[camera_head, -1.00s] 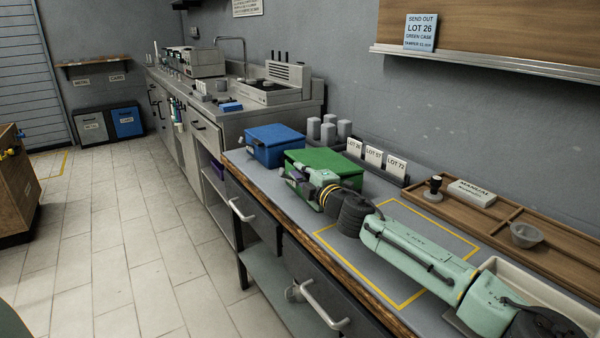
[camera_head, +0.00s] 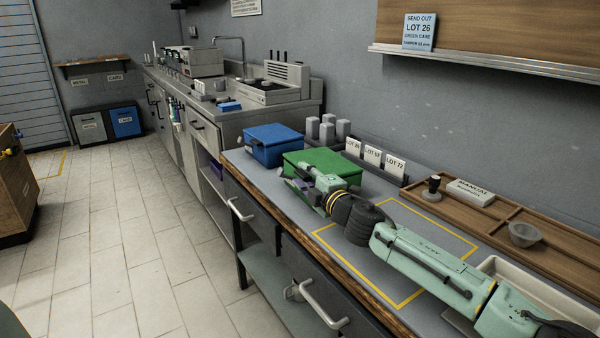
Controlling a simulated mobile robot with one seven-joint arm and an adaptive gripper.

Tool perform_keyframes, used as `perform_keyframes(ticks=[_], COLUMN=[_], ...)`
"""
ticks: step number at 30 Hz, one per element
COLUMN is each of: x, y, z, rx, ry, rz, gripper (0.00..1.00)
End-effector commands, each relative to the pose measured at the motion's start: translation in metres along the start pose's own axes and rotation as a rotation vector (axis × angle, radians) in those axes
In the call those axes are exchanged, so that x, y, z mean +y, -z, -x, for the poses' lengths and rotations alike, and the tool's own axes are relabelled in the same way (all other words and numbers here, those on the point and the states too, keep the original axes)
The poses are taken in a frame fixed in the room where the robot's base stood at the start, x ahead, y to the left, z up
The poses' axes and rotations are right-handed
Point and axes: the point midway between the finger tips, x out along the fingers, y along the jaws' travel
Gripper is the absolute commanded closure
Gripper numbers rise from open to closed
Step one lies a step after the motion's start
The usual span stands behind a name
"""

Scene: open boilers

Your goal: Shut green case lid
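The green case (camera_head: 322,159) stands on the workbench, beside a blue case (camera_head: 272,143). Its green lid lies about level over the top and looks shut or nearly so; a small gap cannot be ruled out from here. My gripper (camera_head: 299,187) is low at the near left side of the green case, and my wrist covers part of its front. The fingertips are small and partly hidden, so I cannot tell whether they are open, or whether they touch the case.
A yellow outlined area (camera_head: 405,293) on the bench lies under my arm. Lot cards (camera_head: 374,158) and grey blocks stand behind the cases. A wooden tray (camera_head: 480,221) with a stamp, a manual box and a bowl lies at the right. A sign (camera_head: 420,32) names lot 26, green case.

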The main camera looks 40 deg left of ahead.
Motion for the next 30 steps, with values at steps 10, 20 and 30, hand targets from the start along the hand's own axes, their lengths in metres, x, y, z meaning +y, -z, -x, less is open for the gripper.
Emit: perform_keyframes(ticks=[10, 20, 30], x=[0.000, 0.000, 0.000], y=[-0.001, 0.000, 0.000], z=[0.071, 0.088, 0.088], rx=[-0.002, 0.000, 0.000], ry=[0.000, 0.000, 0.000], rz=[0.000, 0.000, 0.000], gripper=[0.70, 0.70, 0.70])
